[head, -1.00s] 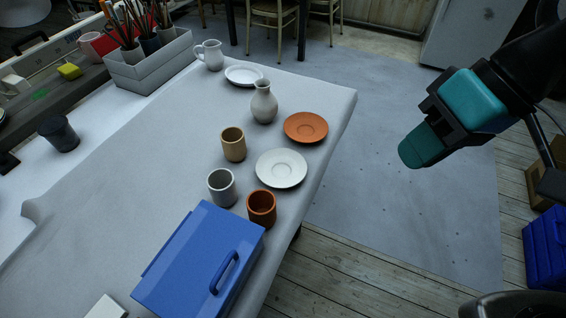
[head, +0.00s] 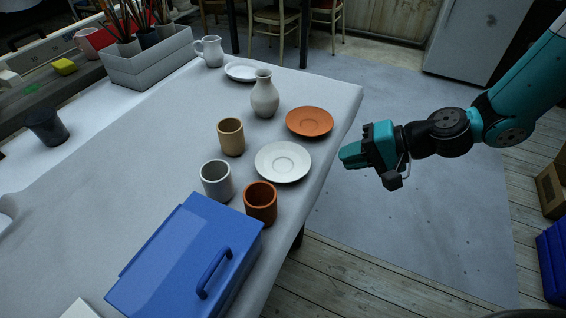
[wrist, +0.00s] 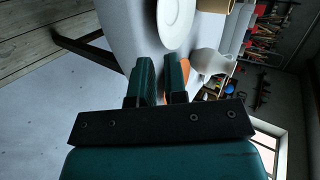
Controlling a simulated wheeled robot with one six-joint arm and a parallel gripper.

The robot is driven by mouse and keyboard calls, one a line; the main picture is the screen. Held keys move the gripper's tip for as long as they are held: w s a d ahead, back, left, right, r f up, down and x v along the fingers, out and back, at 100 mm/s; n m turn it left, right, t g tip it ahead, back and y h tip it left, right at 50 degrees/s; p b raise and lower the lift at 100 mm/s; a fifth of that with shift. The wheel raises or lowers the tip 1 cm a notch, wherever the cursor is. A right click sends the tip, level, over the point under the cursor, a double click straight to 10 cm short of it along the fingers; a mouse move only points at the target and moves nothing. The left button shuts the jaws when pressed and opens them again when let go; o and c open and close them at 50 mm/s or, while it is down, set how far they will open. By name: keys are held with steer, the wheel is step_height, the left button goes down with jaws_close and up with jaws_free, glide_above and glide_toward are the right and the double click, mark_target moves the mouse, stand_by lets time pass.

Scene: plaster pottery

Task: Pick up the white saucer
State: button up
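The white saucer (head: 283,162) lies flat on the grey-covered table near its right edge, below an orange saucer (head: 309,122) and right of a tan cup (head: 231,138). My gripper (head: 345,156) is in the air beyond the table's right edge, to the right of the white saucer and apart from it. In the wrist view my gripper (wrist: 161,68) has a gap between its two teal fingers and nothing in it. The white saucer (wrist: 175,22) shows above the fingertips there, cut by the top edge. Part of the orange saucer shows behind the right finger.
A grey cup (head: 216,181) and a brown cup (head: 260,203) stand just below the saucer. A blue box (head: 187,262) is at the front. A vase (head: 264,96), another white dish (head: 241,71) and a pitcher (head: 208,51) stand farther back.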

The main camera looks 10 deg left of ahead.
mark_target(311, 174)
steer(key=x, duration=0.9)
steer(key=shift+w+a+f+p, duration=0.1)
steer(key=shift+w+a+p, duration=0.15)
steer(key=shift+w+p, duration=0.05)
steer(key=shift+c, duration=0.4)
jaws_close()
